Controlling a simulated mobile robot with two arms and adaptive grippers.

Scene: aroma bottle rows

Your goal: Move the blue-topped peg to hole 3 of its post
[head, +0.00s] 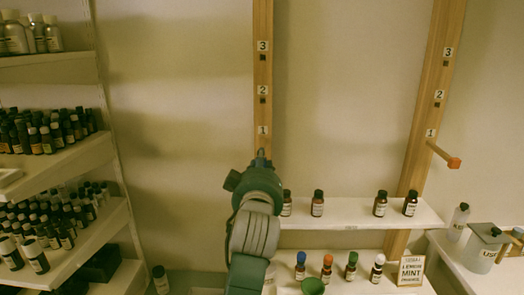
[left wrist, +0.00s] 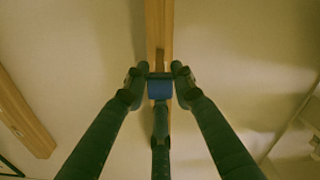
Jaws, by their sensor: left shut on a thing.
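The left wooden post (head: 263,75) carries labels 3, 2 and 1 from top to bottom, with dark open holes under 3 and 2. My left gripper (head: 261,158) is just below label 1 and covers the spot under it. In the left wrist view my left gripper (left wrist: 159,75) is shut on the blue-topped peg (left wrist: 159,88), its blue end between the fingertips. The peg's wooden shaft points at the post; I cannot tell whether its tip is in the hole. My right gripper is not in view.
The right post (head: 428,100) has an orange-topped peg (head: 445,155) sticking out at label 1. Bottle shelves (head: 60,165) stand at the left. The wall between the posts is clear.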

